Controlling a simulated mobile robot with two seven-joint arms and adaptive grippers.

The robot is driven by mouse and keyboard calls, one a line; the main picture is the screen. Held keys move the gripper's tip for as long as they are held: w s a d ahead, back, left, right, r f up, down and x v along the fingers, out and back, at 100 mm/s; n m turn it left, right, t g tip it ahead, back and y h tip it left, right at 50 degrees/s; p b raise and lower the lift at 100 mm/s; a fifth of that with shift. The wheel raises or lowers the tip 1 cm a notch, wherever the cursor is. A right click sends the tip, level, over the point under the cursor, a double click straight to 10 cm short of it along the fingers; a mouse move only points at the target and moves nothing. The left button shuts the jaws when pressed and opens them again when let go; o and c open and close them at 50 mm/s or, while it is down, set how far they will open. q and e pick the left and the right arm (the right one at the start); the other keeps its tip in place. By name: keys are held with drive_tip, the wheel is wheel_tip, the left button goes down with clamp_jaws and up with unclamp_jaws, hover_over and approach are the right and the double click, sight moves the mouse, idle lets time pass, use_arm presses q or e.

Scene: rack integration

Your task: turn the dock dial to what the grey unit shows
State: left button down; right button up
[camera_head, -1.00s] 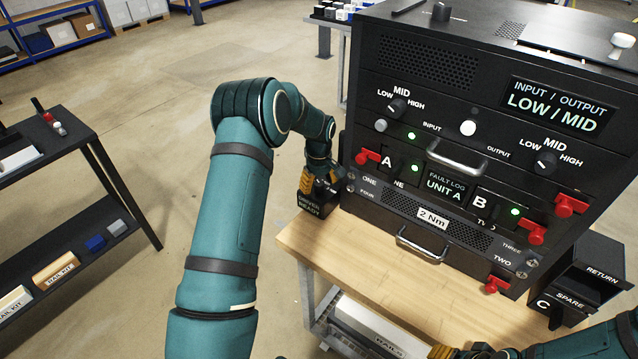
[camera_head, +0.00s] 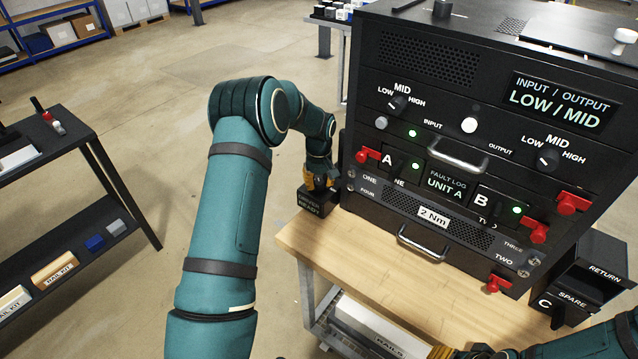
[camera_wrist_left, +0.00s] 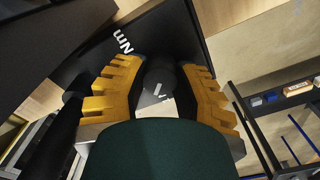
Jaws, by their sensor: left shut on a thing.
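The black dock (camera_head: 312,205) stands on the bench's left corner, left of the rack. My left gripper (camera_head: 320,186) points down at its top. In the left wrist view the yellow-padded fingers (camera_wrist_left: 160,85) are shut on a dark round dial (camera_wrist_left: 160,72) with a white mark. White "Nm" lettering (camera_wrist_left: 122,40) shows beside it; the number the dial points to cannot be read. The grey unit (camera_head: 465,234), low in the rack, carries a white label (camera_head: 434,217) reading "2 Nm". My right gripper (camera_head: 470,352) is partly cut off at the bottom edge.
The rack's upper panel (camera_head: 560,103) reads "INPUT / OUTPUT LOW / MID". Red latches (camera_head: 572,203) stick out of its front. The wooden bench top (camera_head: 340,243) is clear in front. Black bins (camera_head: 592,268) marked RETURN and SPARE stand right; a dark shelf cart (camera_head: 60,205) stands left.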

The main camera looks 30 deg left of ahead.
sight(319, 182)
use_arm(q)
drive_tip(key=m, duration=0.4)
drive_tip(key=shift+f+m+b, duration=0.1)
drive_tip(key=shift+m+b, duration=0.2)
drive_tip(key=shift+b, duration=0.1)
drive_tip(key=m, duration=0.4)
idle(0.4)
drive_tip(key=c, duration=0.6)
unclamp_jaws()
wheel_tip(319, 182, up, 12)
drive_tip(key=shift+r, duration=0.1)
